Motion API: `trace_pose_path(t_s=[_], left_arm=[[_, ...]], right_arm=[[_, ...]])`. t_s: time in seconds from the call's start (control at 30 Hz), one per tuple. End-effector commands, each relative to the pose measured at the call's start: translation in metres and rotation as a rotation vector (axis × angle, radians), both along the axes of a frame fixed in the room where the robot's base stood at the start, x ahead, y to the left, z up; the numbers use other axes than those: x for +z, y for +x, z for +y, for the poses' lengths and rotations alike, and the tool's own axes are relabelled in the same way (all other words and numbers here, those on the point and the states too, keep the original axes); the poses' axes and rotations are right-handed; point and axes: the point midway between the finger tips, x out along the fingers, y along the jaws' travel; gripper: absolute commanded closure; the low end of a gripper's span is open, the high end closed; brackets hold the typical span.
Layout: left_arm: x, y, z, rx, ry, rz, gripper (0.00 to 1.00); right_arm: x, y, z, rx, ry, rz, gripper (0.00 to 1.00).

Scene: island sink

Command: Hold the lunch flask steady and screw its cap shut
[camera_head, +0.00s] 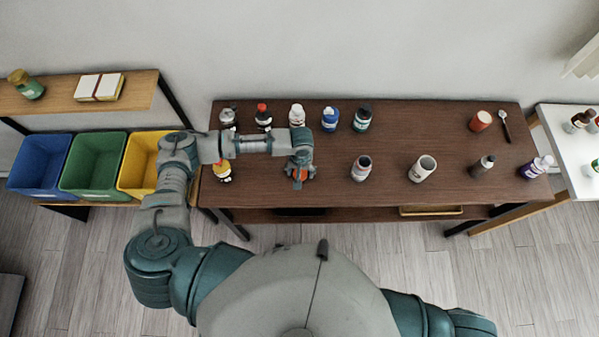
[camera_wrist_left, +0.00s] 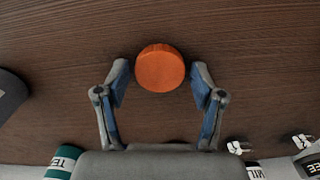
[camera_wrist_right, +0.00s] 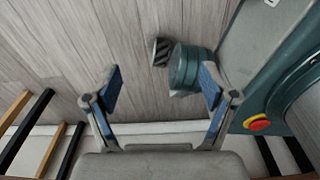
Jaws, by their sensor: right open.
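A round orange cap (camera_wrist_left: 160,68) sits between the spread fingers of my left gripper (camera_wrist_left: 159,78) in the left wrist view, with a gap on each side. No flask body shows around it. In the head view my left gripper (camera_head: 300,172) is over the table's front left part and mostly hides the orange cap. A pale, labelled cylinder with a dark open top (camera_head: 423,168) stands upright further right; it may be the lunch flask, but I cannot tell for sure. My right gripper (camera_wrist_right: 163,90) is open and empty over the floor, outside the head view.
Several bottles (camera_head: 330,119) line the back of the brown table (camera_head: 400,130). A grey bottle (camera_head: 484,165), purple bottle (camera_head: 537,167) and red-orange container (camera_head: 480,121) are at right. The middle has free room.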

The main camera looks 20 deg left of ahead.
Motion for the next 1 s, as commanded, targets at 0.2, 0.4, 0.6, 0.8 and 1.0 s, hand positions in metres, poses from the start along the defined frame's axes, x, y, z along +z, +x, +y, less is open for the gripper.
trace_pose_path(t_s=[0.2, 0.4, 0.6, 0.8, 1.0], left_arm=[[-0.001, 0.000, 0.003, -0.001, -0.003, 0.001, 0.62], [-0.001, 0.000, 0.005, 0.000, -0.005, 0.000, 0.62], [0.008, 0.000, 0.003, 0.000, -0.005, -0.001, 0.62], [0.032, 0.001, 0.002, 0.000, -0.005, -0.002, 0.62], [0.038, -0.038, 0.004, -0.003, -0.004, 0.005, 0.62]], right_arm=[[0.000, 0.001, -0.016, 0.000, -0.018, 0.000, 0.16], [0.000, 0.001, -0.022, -0.001, -0.026, -0.001, 0.16], [0.001, 0.001, -0.014, -0.003, -0.017, -0.001, 0.16], [0.002, 0.000, 0.001, -0.003, 0.000, 0.000, 0.16], [0.004, 0.001, -0.005, 0.000, -0.006, 0.000, 0.16]])
